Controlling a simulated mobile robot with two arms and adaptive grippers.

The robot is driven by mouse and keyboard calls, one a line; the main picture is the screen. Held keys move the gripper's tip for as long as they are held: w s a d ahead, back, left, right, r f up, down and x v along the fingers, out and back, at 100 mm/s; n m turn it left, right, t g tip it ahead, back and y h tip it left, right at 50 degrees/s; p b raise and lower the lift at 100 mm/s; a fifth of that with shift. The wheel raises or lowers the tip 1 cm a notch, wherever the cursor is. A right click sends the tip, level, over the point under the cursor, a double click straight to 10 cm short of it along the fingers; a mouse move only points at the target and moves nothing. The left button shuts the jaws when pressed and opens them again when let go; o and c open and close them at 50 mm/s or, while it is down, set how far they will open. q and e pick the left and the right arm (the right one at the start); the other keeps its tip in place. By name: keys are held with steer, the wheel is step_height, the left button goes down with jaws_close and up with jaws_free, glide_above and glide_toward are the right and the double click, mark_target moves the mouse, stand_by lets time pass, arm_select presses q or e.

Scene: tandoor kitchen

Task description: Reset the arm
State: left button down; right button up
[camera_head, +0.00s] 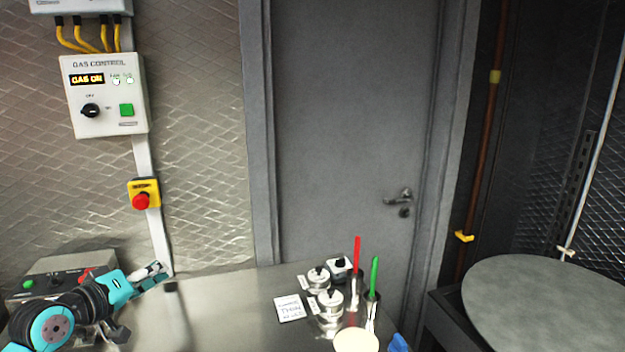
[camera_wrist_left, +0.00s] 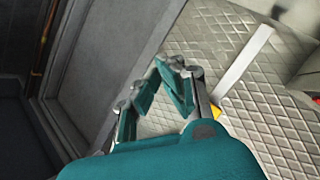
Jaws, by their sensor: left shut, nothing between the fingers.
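My left arm comes in from the lower left in the head view. Its teal and grey gripper (camera_head: 158,272) is above the left part of the steel table (camera_head: 225,300). In the left wrist view the gripper fingers (camera_wrist_left: 168,82) come together at their tips and hold nothing. Behind them are the quilted metal wall and the grey door frame. My right gripper is in neither view.
A gas control box (camera_head: 108,95) and a red emergency button (camera_head: 141,200) are on the wall. Metal jars (camera_head: 328,303), a small card (camera_head: 290,308) and red and green-handled tools stand or lie on the table's right side. A grey door (camera_head: 350,130) is behind.

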arm_select(q)
steer(key=s+d+f+m+g+y, duration=0.1)
steer(key=s+d+f+m+g, duration=0.2)
steer(key=s+f, duration=0.55)
steer(key=s+d+f+m+g+y, duration=0.1)
steer(key=s+d+f+m+g, duration=0.15)
steer(key=s+d+f, duration=0.65)
steer(key=s+a+f+m+g+y, duration=0.1)
steer(key=s+f+g+y, duration=0.3)
steer(key=s, duration=0.6)
steer(key=s+f+m+g+h, duration=0.1)
steer(key=s+f+g, duration=0.1)
steer(key=s+f, duration=0.55)
step_height(320, 180, down, 25)
steer(key=s, duration=0.2)
steer(key=s+a+f+g+b, duration=0.1)
steer(key=s+a+f+g, duration=0.1)
steer(key=s+f, duration=1.5)
steer(key=shift+s+a+f+m+b, duration=0.25)
steer(key=shift+a+f+m+b, duration=0.1)
steer(key=shift+a+f, duration=0.2)
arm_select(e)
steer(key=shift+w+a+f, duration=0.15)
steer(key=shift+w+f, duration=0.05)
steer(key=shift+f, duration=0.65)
